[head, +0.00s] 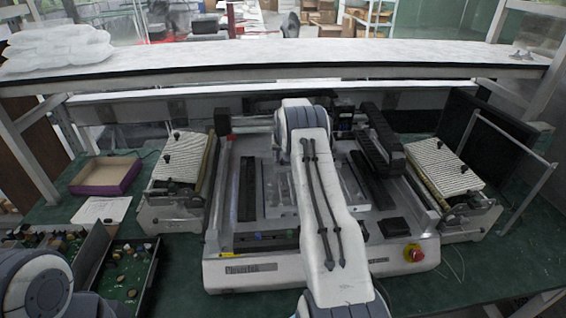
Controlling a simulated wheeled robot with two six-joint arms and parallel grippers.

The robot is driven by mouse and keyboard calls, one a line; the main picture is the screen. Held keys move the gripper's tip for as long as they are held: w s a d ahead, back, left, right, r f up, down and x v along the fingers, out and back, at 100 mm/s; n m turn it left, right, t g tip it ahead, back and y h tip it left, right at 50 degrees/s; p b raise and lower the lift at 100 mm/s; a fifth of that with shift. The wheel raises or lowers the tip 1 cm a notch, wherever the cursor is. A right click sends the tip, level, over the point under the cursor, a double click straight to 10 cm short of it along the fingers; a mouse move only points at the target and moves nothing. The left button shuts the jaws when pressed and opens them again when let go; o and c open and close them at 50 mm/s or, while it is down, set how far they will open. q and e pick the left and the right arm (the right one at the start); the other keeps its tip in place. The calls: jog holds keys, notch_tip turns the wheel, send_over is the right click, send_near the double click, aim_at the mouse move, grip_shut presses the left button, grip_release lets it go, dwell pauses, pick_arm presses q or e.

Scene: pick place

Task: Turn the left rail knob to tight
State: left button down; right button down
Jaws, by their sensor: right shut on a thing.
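My right arm (325,205) reaches from the bottom centre over the middle of the bench machine (225,271). Its rounded grey and white joint (303,118) is above the machine's back part. My right gripper is hidden behind this arm, so its fingers and what they hold do not show. My left arm (38,285) shows only as a grey and white joint at the bottom left; its gripper is out of the frame. A dark rail (247,189) lies on the left of the machine bed. I cannot make out the left rail knob; it is hidden or too small to tell.
Slatted feeder units stand left (183,157) and right (445,168) of the machine. A red stop button (413,252) is at its front right. A purple box (107,174), a paper sheet (101,210) and a circuit board tray (125,272) are left. A shelf (300,55) spans the back.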

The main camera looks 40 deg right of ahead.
jog(key=m+b, duration=0.1)
jog(key=m, duration=0.1)
jog(key=m+g+h+b, duration=0.1)
jog(key=shift+w+a+f+m, duration=0.1)
jog(key=shift+w+f+m, duration=0.1)
jog(key=shift+m, duration=0.2)
jog(key=m+b, duration=0.1)
jog(key=m, duration=0.1)
jog(key=shift+r+m+g+h, duration=0.15)
jog(key=shift+m+g+h, duration=0.25)
jog(key=shift+w+a+r+m+g+p, duration=0.15)
jog(key=shift+m+g, duration=0.15)
jog(key=shift+m, duration=0.45)
jog(key=shift+d+f+m+g+p, duration=0.15)
jog(key=shift+m+g, duration=0.15)
jog(key=shift+m, duration=0.45)
jog(key=shift+a+m+h, duration=0.1)
jog(key=shift+m+h, duration=0.2)
jog(key=c, duration=0.7)
grip_release()
jog(key=shift+r, duration=0.1)
jog(key=w+b+v, duration=0.1)
jog(key=b+v, duration=0.1)
jog(key=v, duration=0.8)
jog(key=shift+s+r, duration=0.2)
jog(key=shift+s, duration=0.25)
